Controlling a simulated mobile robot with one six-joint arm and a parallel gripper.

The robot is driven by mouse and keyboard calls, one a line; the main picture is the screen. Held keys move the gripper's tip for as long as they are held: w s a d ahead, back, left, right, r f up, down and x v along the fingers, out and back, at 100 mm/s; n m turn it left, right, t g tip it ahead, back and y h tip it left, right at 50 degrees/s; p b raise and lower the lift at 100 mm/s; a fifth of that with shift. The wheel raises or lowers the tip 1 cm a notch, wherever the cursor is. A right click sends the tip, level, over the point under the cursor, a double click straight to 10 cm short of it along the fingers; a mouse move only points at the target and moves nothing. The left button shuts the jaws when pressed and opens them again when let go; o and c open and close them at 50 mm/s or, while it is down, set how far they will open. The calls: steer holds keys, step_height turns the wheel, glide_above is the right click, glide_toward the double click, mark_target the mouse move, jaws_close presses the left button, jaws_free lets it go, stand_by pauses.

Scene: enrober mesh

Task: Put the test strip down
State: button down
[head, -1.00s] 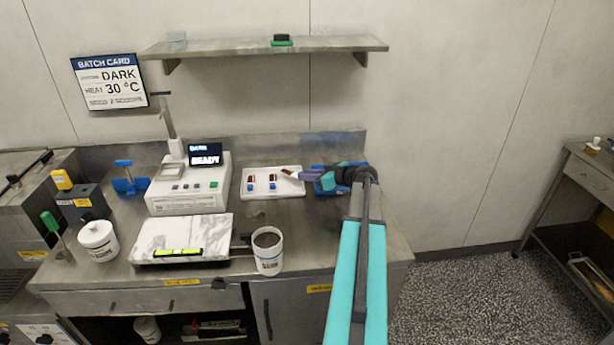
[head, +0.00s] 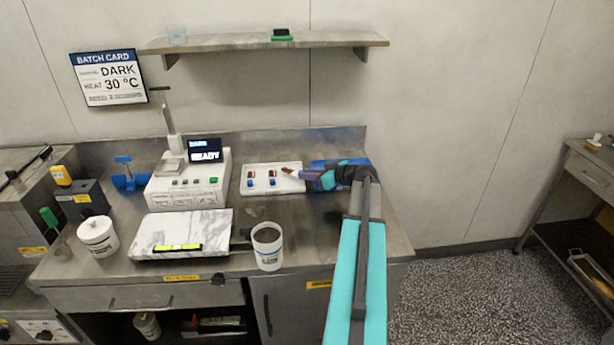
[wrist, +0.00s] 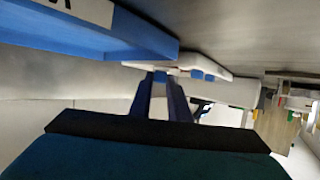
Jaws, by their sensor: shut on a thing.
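My gripper (head: 307,176) is shut on a test strip (head: 288,171), a pale strip with a dark brown tip that points left. The strip is over or at the right end of a white holder (head: 287,188); I cannot tell whether it touches. The holder carries two brown-topped pieces with blue parts, side by side. In the wrist view, the gripper fingers (wrist: 160,98) have the pale strip (wrist: 159,88) between them, and the white holder (wrist: 208,69) is just beyond. The strip's far end is hard to make out there.
A blue tray (head: 357,163) lies behind and right of my gripper, and its wall (wrist: 110,38) is close at upper left in the wrist view. A white READY machine (head: 188,192), a marble slab (head: 165,225) and a brown-filled tub (head: 268,259) stand to the left and front.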

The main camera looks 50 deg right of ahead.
steer(key=shift+f, duration=0.1)
steer(key=c, duration=1.7)
jaws_free()
steer(key=shift+o, duration=0.2)
steer(key=shift+r+p, duration=0.35)
steer(key=shift+p, duration=0.15)
steer(key=shift+r, duration=0.15)
steer(key=a+b+v, duration=0.1)
steer(key=b+v, duration=0.2)
steer(key=v, duration=0.9)
steer(key=shift+d, duration=0.45)
steer(key=shift+s, duration=0.1)
